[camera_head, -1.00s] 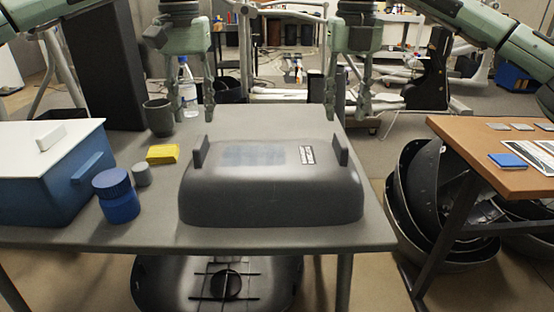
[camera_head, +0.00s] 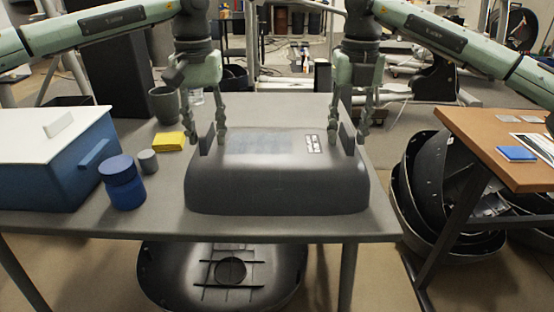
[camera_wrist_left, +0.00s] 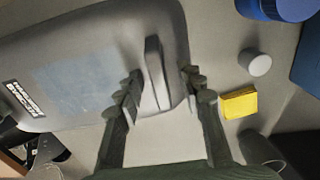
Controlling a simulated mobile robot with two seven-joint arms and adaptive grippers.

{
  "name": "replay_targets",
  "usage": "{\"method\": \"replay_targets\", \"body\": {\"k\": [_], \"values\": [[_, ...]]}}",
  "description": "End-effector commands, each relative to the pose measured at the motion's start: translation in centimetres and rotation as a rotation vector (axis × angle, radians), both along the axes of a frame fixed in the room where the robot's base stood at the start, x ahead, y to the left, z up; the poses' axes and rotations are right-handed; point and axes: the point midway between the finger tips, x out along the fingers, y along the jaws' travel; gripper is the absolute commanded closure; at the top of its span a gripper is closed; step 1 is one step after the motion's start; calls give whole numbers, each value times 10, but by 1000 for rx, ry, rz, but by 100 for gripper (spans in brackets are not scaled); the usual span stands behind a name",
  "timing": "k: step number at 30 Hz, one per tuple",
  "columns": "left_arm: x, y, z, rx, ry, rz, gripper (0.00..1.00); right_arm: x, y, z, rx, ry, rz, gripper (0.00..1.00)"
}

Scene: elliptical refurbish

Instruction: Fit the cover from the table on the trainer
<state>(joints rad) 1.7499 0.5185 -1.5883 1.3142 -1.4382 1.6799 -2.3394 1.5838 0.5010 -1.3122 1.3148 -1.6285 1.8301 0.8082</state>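The dark grey cover (camera_head: 278,185) lies on the grey table, with an upright tab at each end and a label on top. It also shows in the left wrist view (camera_wrist_left: 90,45). My left gripper (camera_head: 205,140) is open, its fingers on either side of the cover's left tab (camera_head: 208,138). In the left wrist view the tab (camera_wrist_left: 156,75) stands between the open fingertips (camera_wrist_left: 162,92). My right gripper (camera_head: 348,132) is open, its fingers around the cover's right tab (camera_head: 346,131). Contact with the tabs cannot be told. No elliptical trainer is clearly recognisable.
A blue box with a white lid (camera_head: 50,165), a blue jar (camera_head: 122,184), a small grey cylinder (camera_head: 148,161), a yellow block (camera_head: 169,141) and a grey cup (camera_head: 164,105) stand left on the table (camera_head: 290,228). Dark shells lie beneath and to the right. An orange-brown table (camera_head: 480,150) stands right.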

Motion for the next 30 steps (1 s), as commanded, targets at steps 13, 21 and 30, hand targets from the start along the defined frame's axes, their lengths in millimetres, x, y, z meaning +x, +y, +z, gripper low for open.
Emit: {"method": "replay_targets", "body": {"k": [13,21,30], "values": [[0,0,0,-1,-1,1,87,0,0,0,1,0,0,87],[0,0,0,-1,-1,1,100,0,0,0,0,0,0,100],[0,0,1,0,-1,1,100,0,0,0,0,0,0,100]]}}
